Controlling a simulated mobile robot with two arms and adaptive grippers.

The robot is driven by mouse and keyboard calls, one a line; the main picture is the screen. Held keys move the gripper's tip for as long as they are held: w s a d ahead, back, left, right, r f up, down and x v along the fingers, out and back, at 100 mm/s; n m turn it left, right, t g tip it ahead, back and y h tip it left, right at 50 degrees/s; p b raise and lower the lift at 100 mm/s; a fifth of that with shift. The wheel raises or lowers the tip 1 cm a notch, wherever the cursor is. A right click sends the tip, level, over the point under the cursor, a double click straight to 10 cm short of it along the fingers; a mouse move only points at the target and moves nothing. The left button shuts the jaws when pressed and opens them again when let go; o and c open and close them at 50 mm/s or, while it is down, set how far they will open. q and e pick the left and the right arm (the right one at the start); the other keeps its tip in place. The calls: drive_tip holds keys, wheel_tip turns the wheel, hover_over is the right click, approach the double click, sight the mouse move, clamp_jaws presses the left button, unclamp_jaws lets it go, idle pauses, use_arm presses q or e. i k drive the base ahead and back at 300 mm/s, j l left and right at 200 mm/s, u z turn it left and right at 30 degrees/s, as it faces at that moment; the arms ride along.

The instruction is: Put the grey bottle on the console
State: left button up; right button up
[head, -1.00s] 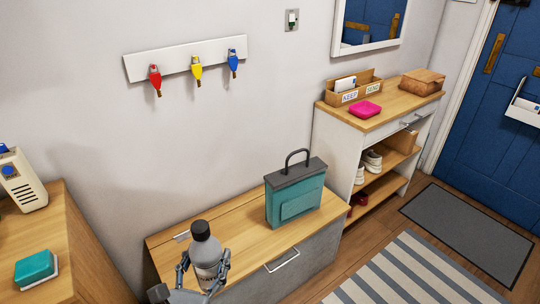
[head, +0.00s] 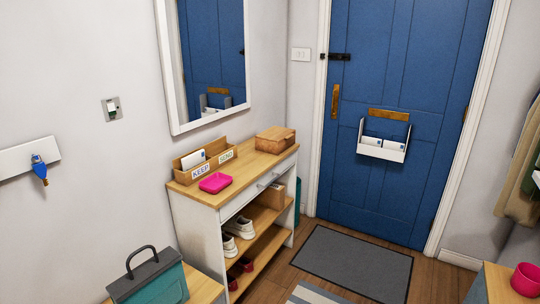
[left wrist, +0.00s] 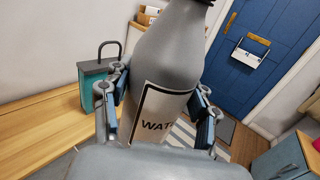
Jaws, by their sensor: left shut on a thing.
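The grey bottle (left wrist: 172,55) with a dark cap and a label reading "WAT" fills the middle of the left wrist view. My left gripper (left wrist: 160,105) is shut on it, one finger on each side, and holds it upright or nearly so. Its base is hidden. The console (head: 232,197) stands against the wall in the head view, with a wooden top, a drawer and open shelves below. Neither gripper shows in the head view now, and my right gripper is not in view.
On the console top are a pink tray (head: 215,183), a letter box marked KEEP and SEND (head: 207,163) and a wooden box (head: 275,139). A teal bag (head: 150,283) stands nearer. Shoes (head: 240,228) lie on the shelves.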

sight(261, 158)
drive_tip(key=i+l+z, duration=0.1)
drive_tip(key=i+l, duration=0.15)
drive_tip(key=i, duration=0.2)
drive_tip(key=i+l+z, duration=0.1)
drive_tip(key=i+l, duration=0.15)
drive_tip(key=i, duration=0.2)
drive_tip(key=i+l+z, duration=0.1)
drive_tip(key=i, duration=0.35)
drive_tip(key=i+l+z, duration=0.1)
drive_tip(key=i+l, duration=0.2)
drive_tip(key=i, duration=0.15)
